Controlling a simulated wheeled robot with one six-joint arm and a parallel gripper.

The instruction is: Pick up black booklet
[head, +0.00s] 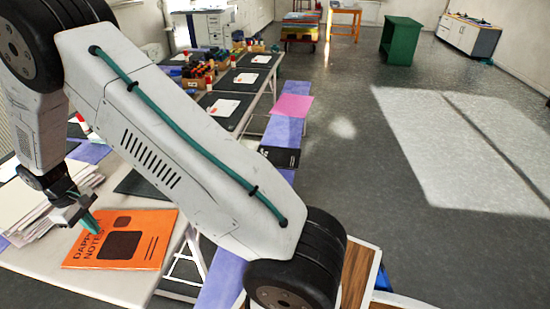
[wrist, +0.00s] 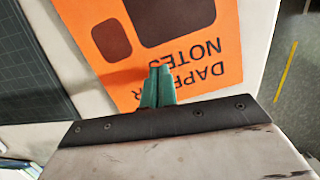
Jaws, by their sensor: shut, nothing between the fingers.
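My gripper (head: 89,219) has green fingers and is over the near table at the left of the head view. In the wrist view the fingers (wrist: 160,72) are shut together and empty. They are above an orange booklet (head: 145,232) marked "DAPPER NOTES", which also shows in the wrist view (wrist: 215,55). I cannot tell whether they touch it. A flat black item (head: 284,156) with small pale marks, perhaps the black booklet, lies on the purple bench right of the tables in the head view. It is well away from my gripper, and my arm passes close in front of it.
A messy paper stack (head: 35,208) lies left of the orange booklet on the white table (head: 110,288). A dark cutting mat (wrist: 35,70) is beside the booklet. A pink sheet (head: 292,105) lies farther along the bench. Grey floor (head: 360,180) is clear to the right.

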